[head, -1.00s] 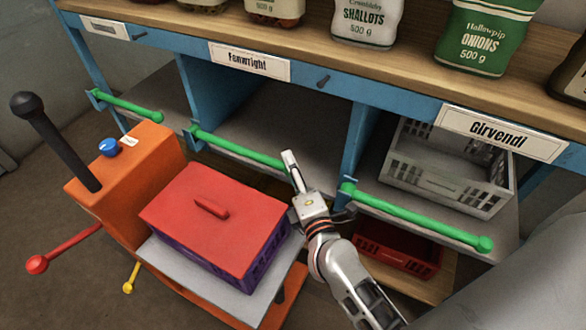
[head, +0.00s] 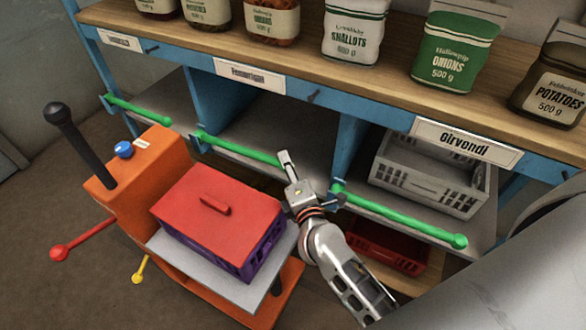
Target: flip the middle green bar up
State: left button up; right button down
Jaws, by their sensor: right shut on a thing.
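The middle green bar (head: 238,149) lies low across the front of the middle bay of the blue shelf unit, sloping slightly down to the right. Its left end sits at a blue post. My right gripper (head: 286,163) is at the bar's right end and shut on it; the gripper body covers that end. A left green bar (head: 138,109) and a right green bar (head: 400,215) lie across the neighbouring bays, also low. My left gripper is not in view.
An orange cart (head: 135,185) with a black lever carries a purple crate with a red lid (head: 225,195), close left of my right arm. A grey crate (head: 428,178) stands in the right bay, a red tray (head: 385,248) below. Sacks, including green onions (head: 452,55), line the wooden top.

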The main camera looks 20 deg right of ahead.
jog(key=shift+n+g, duration=0.5)
jog(key=r+p, duration=0.4)
jog(key=p, duration=0.1)
jog(key=r+p, duration=0.2)
jog(key=shift+w+a, duration=0.25)
jog(key=shift+w, duration=0.15)
jog(key=r+p, duration=0.2)
jog(key=p, duration=0.1)
jog(key=r+g+p, duration=0.1)
jog(key=p, duration=0.1)
jog(key=shift+w+a+n, duration=0.3)
jog(key=shift+w, duration=0.05)
pick_arm(q)
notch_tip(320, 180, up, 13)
jog(key=p, duration=0.2)
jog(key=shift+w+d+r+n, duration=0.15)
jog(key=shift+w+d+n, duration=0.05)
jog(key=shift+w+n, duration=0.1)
pick_arm(e)
jog(key=w+a+r+n+g+h, duration=0.1)
jog(key=w+a+r+g, duration=0.1)
jog(key=r, duration=0.5)
jog(key=shift+w+a+n, duration=0.2)
jog(key=shift+w+n, duration=0.2)
jog(key=shift+w, duration=0.15)
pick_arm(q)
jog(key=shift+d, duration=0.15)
